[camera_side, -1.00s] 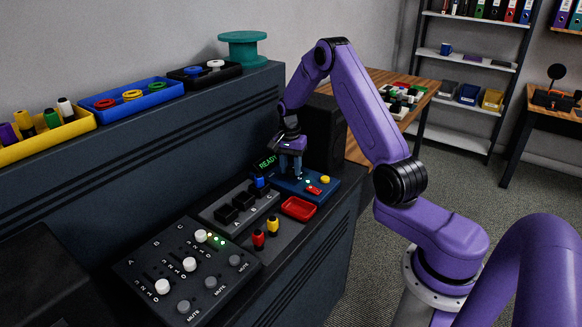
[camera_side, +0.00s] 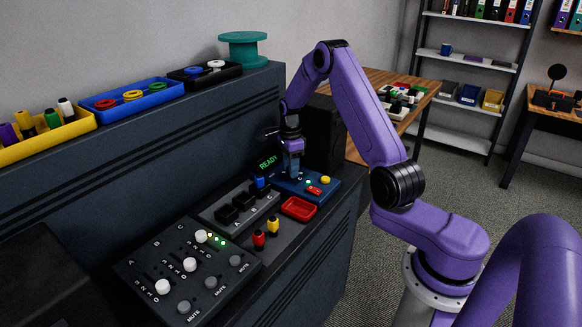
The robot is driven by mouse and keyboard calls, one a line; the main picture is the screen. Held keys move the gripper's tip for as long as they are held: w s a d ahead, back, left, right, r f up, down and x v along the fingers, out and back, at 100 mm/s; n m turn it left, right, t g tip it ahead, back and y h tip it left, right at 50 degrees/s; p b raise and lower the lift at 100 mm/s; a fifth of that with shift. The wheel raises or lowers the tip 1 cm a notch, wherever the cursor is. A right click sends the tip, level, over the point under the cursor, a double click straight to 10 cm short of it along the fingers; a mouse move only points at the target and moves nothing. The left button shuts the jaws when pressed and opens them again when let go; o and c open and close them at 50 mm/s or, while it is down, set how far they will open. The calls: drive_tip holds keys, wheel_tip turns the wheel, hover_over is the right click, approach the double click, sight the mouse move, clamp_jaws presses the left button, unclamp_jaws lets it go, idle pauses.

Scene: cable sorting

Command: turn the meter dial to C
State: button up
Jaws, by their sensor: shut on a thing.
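The meter (camera_side: 318,192) is a blue box on the bench with a green lit READY display (camera_side: 268,163) at its back left, a red part and a yellow button (camera_side: 325,180) on top. My gripper (camera_side: 293,175) points down over the left part of the meter, its fingers together at the meter's top. It is shut on the meter dial, which the fingers hide. The dial's pointer and the letter it faces cannot be made out.
A socket block (camera_side: 237,205) marked A, B, C, a red tray (camera_side: 298,209), red and yellow plugs (camera_side: 273,225) and a slider panel (camera_side: 190,268) lie in front and left. A black box (camera_side: 322,132) stands close behind my gripper.

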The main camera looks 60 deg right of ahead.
drive_tip(key=shift+m, duration=0.4)
drive_tip(key=o, duration=1)
drive_tip(key=shift+o, duration=0.2)
drive_tip(key=shift+r, duration=0.1)
wheel_tip(320, 180, up, 17)
drive_tip(key=shift+w+d+r, duration=0.15)
drive_tip(key=shift+w+d, duration=0.05)
drive_tip(key=shift+w, duration=0.1)
